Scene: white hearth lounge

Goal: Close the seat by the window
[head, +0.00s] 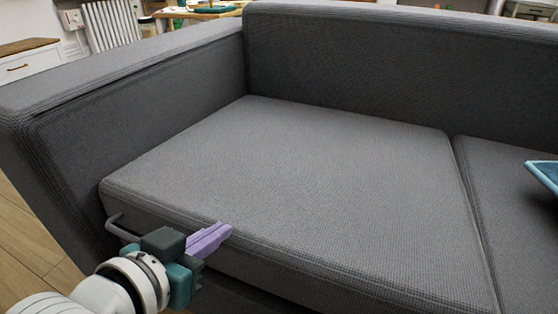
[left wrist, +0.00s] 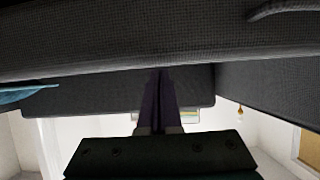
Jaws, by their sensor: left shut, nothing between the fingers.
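The grey sofa's left seat (head: 290,165) lies flat or nearly flat between the left armrest and the right seat; I cannot tell whether a gap is left under its front edge. A grey bar handle (head: 115,225) sticks out at its front left corner, and a handle also shows at the top of the left wrist view (left wrist: 284,9). My left gripper (head: 222,234) is shut and empty, its purple fingers at the seat's front edge, right of the handle. Contact is unclear. In the left wrist view the fingers (left wrist: 160,100) point toward the sofa. My right gripper is out of view.
The left armrest (head: 130,100) and the backrest (head: 400,70) rise around the seat. A blue flat-edged object (head: 543,175) is at the right seat (head: 515,205). Wooden floor (head: 30,245) shows at the left. A white cabinet (head: 30,62) stands behind the armrest.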

